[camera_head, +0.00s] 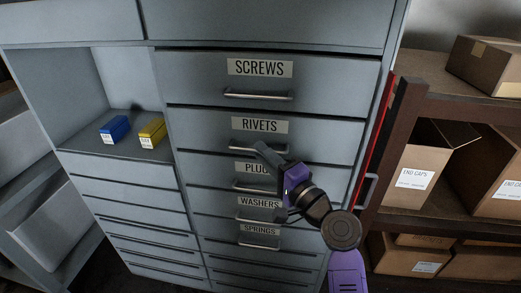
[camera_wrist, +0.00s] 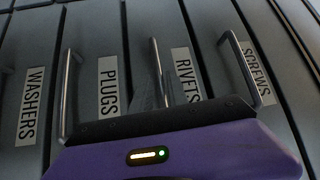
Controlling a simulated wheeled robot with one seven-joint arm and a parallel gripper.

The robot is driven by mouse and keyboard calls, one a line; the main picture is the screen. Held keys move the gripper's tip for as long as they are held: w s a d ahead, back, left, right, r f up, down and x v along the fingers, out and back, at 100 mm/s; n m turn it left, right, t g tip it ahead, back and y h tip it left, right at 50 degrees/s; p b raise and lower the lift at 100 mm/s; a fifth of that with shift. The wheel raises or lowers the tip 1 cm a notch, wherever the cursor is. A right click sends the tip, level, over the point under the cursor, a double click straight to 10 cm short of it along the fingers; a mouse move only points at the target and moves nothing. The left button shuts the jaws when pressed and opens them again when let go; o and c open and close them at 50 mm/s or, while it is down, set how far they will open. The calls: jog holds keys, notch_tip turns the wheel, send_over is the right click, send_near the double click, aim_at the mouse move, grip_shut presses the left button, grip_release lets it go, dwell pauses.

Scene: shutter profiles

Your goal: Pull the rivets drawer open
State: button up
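The exact contact is partly hidden.
The screws drawer (camera_head: 200,75) is above; plugs, washers and springs drawers are below, all with protruding bar handles. A blue box (camera_head: 114,129) and a yellow box (camera_head: 151,133) sit in the left niche. A brown shelf (camera_head: 450,104) with cartons stands at the right.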

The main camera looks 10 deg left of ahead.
jog(key=shift+x, duration=0.85)
grip_shut()
dwell(0.8)
